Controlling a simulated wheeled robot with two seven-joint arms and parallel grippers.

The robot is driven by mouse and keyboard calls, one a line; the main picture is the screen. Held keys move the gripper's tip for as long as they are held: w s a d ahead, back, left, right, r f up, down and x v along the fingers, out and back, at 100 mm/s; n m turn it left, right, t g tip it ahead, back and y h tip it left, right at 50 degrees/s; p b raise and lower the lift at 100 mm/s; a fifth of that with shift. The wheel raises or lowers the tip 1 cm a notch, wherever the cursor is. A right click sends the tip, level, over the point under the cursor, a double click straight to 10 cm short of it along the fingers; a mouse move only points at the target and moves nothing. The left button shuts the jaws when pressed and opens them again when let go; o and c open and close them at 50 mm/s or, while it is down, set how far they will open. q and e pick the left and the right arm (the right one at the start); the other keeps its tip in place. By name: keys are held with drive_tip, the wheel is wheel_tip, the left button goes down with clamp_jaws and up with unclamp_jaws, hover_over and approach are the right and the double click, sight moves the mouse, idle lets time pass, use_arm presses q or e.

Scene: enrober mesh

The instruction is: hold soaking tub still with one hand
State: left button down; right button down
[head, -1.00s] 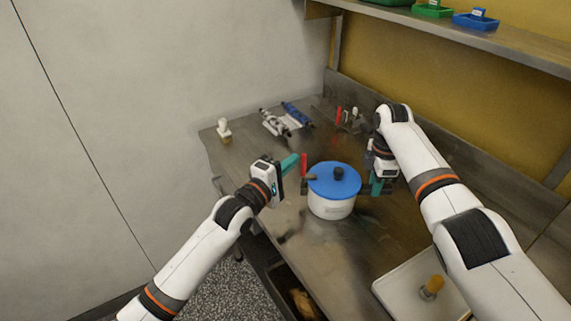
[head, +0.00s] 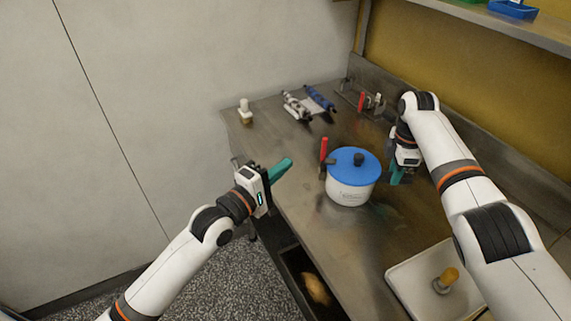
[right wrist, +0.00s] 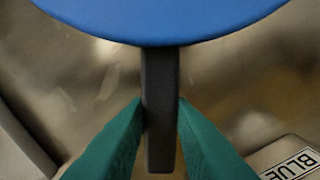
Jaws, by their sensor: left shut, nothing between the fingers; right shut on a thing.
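In the right wrist view, the teal fingers of my right gripper (right wrist: 160,115) are shut on the tub's dark side handle (right wrist: 160,75), below the blue lid (right wrist: 165,18). My left gripper (head: 281,169) is shut and empty, left of the tub and apart from it, near the bench's left edge.
A red-handled tool (head: 323,149) stands at the tub's left side. Blue and white rollers (head: 308,104) and a small white-topped bottle (head: 245,111) are at the back. A white tray (head: 408,275) with a brush lies front right. An open drawer (head: 300,262) is below.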

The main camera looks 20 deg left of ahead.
drive_tip(key=c, duration=1.2)
unclamp_jaws()
drive_tip(key=shift+o, duration=0.2)
